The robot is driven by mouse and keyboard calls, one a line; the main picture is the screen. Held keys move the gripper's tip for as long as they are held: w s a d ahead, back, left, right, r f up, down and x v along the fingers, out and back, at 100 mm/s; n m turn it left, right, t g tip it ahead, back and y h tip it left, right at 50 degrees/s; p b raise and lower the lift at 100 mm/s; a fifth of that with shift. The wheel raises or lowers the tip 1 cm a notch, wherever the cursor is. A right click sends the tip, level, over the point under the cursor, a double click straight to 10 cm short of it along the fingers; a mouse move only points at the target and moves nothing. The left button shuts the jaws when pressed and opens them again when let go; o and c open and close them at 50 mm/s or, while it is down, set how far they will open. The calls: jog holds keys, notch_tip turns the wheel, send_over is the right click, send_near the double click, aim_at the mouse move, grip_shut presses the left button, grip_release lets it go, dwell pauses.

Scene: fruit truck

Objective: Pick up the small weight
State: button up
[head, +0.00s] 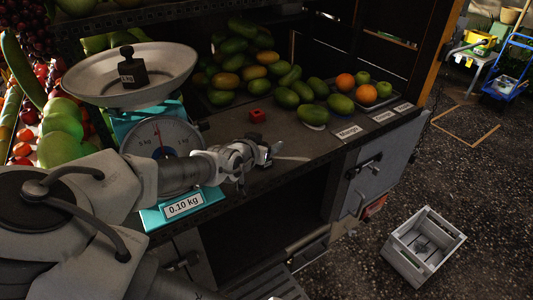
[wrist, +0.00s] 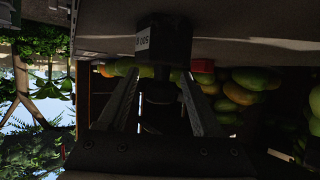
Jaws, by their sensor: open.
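A small dark weight (wrist: 163,38) with a white label shows upside down in the wrist view, standing on the counter (head: 310,143). The label seems to read 500 g. My gripper (wrist: 160,82) is open, with one finger on each side of the weight's dark knob. A gap shows between the knob and the fingers, and the weight's body lies just beyond the fingertips. In the head view my gripper (head: 262,156) is low over the counter's front part; the small weight cannot be made out clearly there. A larger dark weight (head: 133,72) stands in the scale's pan.
The teal scale (head: 155,218) with its wide pan (head: 175,65) stands left of my gripper, partly behind my arm. A red cube (head: 257,115) lies behind the gripper. Mangoes (head: 288,98) and oranges (head: 366,94) fill the back. A crate (head: 425,245) sits on the ground.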

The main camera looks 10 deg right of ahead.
jog(key=shift+w+d+f, duration=0.15)
jog(key=shift+w+d, duration=0.05)
grip_shut()
dwell(0.4)
dwell(1.1)
